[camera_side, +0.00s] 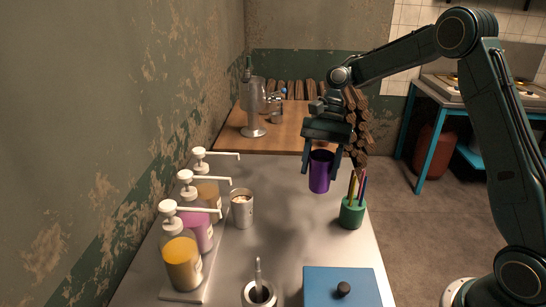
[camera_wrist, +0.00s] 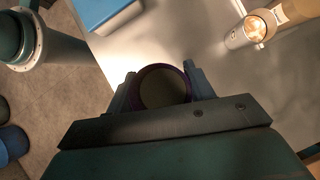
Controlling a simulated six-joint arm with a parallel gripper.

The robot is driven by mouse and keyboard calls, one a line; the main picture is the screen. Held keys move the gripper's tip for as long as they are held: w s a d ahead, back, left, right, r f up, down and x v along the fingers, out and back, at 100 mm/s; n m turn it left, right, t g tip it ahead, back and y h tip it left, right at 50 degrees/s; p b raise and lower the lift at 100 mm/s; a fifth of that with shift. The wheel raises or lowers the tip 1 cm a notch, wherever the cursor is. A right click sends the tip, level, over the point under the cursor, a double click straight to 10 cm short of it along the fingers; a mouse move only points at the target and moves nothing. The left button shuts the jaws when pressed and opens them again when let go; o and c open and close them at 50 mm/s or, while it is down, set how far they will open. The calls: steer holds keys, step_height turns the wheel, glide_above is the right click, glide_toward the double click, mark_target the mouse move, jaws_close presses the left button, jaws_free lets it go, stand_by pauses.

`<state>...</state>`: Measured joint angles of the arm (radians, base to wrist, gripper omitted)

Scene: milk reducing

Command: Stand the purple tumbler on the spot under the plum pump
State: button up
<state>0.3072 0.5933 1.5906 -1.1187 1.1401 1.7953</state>
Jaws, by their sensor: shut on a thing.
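The purple tumbler (camera_side: 320,172) is upright between the fingers of my gripper (camera_side: 320,170), which is shut on it. It hangs above the steel table, with a shadow below it. In the wrist view its dark round mouth (camera_wrist: 164,86) shows between the two fingers (camera_wrist: 158,90). The plum pump (camera_side: 197,228) is the middle one of three pump bottles, with pinkish-purple liquid and a white spout pointing right. The table below its spout looks bare. The tumbler is to the right of and beyond that spout.
An orange pump bottle (camera_side: 182,260) and a tan one (camera_side: 208,190) flank the plum one. A filled metal cup (camera_side: 242,208) stands near the tan pump's spout. A green pencil holder (camera_side: 352,213), a blue box (camera_side: 342,288) and a grey pot (camera_side: 259,293) stand nearby.

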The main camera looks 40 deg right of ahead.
steer(key=s+a+r+m+t, duration=0.3)
steer(key=s+r+m, duration=0.4)
steer(key=s, duration=0.4)
steer(key=shift+s+r+m+t+y, duration=0.3)
steer(key=shift+r+t, duration=0.3)
steer(key=shift+r, duration=0.15)
stand_by(0.3)
steer(key=shift+w, duration=0.1)
steer(key=n+g, duration=0.3)
steer(key=n, duration=0.2)
glide_above(311, 175)
steer(key=s+d, duration=0.1)
steer(key=s, duration=0.3)
step_height(311, 175, down, 5)
steer(key=w+f+n, duration=0.1)
steer(key=f, duration=0.1)
steer(key=w+f+n+g, duration=0.1)
steer(key=w+f, duration=0.1)
steer(key=w+d+f+n+h, duration=0.1)
steer(key=w+f+n, duration=0.1)
steer(key=shift+f+g, duration=0.35)
steer(key=shift+g, duration=0.05)
steer(key=shift+w+f+n, duration=0.35)
steer(key=shift+f+n, duration=0.15)
steer(key=shift+f, duration=0.15)
